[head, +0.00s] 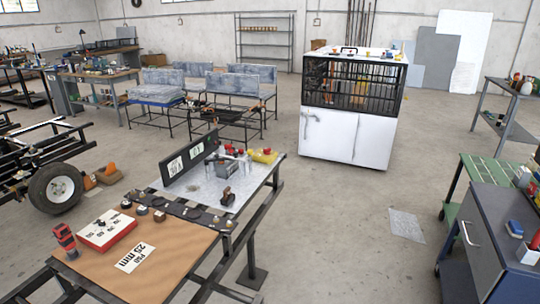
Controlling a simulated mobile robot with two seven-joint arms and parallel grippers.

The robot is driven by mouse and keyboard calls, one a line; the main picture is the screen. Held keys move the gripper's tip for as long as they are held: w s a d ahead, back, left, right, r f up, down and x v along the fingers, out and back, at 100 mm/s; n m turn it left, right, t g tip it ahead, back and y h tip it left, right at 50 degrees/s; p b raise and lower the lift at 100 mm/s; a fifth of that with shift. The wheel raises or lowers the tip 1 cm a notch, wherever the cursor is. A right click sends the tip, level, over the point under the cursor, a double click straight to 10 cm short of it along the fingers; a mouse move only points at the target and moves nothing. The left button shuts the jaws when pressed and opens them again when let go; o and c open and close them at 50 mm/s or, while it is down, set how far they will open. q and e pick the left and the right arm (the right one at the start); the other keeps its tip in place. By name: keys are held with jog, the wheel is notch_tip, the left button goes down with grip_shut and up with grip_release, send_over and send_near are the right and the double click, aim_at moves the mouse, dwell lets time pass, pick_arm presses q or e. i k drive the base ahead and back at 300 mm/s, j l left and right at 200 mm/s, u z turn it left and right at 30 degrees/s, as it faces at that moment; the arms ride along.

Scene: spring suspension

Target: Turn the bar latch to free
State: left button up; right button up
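A white cabinet (345,140) with a black barred cage (355,82) on top stands in the middle of the workshop, a few metres away. A small pale bar-shaped fitting (311,116) is on the upper left of its white front. It looks like a latch or handle, with one part roughly level and one hanging down, but it is too small to tell if it is the bar latch or how it is turned. Some brownish and reddish shapes show behind the bars. Neither of my grippers is in view.
A workbench (170,236) with tools and a red-and-white box (106,230) stands at the front left. A dark drawer cabinet (488,240) and a green cart (500,168) are at the right. Open floor (340,220) lies before the white cabinet, with a flat grey sheet (407,225).

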aim_at(250, 151)
jog(key=i+l+u, duration=0.35)
jog(key=i, duration=0.15)
jog(key=i+l+u, duration=0.1)
jog(key=u, duration=1.05)
jog(key=i+l+u, duration=0.1)
jog(key=l+u, duration=0.25)
jog(key=i+l+u, duration=0.1)
jog(key=l+u, duration=0.2)
jog(key=l, duration=0.25)
jog(key=l+u, duration=0.4)
jog(key=l, duration=0.9)
jog(key=k+l+u, duration=0.15)
jog(key=l, duration=0.85)
jog(key=k+l, duration=0.15)
jog(key=l, duration=1)
